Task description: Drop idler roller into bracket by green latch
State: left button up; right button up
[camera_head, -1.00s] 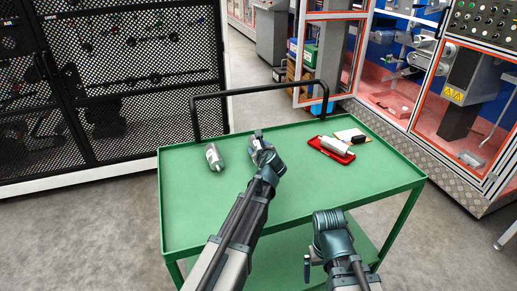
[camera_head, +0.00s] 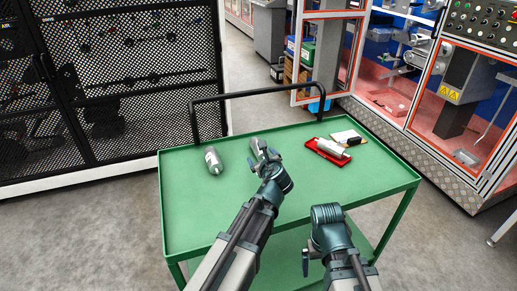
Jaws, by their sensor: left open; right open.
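A light grey roller (camera_head: 213,160) with a label lies on the left part of the green cart top. A second pale roller (camera_head: 333,147) lies on a red tray (camera_head: 328,155) at the right of the cart. I cannot tell which one is the idler roller. My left gripper (camera_head: 259,148) is open over the cart top, between the two rollers and apart from both. My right gripper (camera_head: 306,264) is open low at the cart's front edge, mostly hidden by its own wrist. A bracket and a green latch cannot be made out.
A green cart (camera_head: 300,190) with a black handle rail (camera_head: 262,91) stands in front of me. A small black item (camera_head: 352,141) and a pale card (camera_head: 346,134) lie by the tray. A machine enclosure with open orange-framed doors (camera_head: 432,70) stands at right. The cart's front middle is clear.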

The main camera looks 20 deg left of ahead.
aim_at(256, 150)
pick_arm(q)
jog(key=shift+p+v, duration=0.35)
jog(key=shift+v, duration=1.15)
jog(key=shift+w+f, duration=0.1)
jog(key=b+x, duration=0.3)
jog(key=x, duration=0.5)
jog(key=shift+w+f, duration=0.1)
jog(key=shift+w, duration=0.05)
jog(key=shift+w+a, duration=0.25)
jog(key=shift+s, duration=0.1)
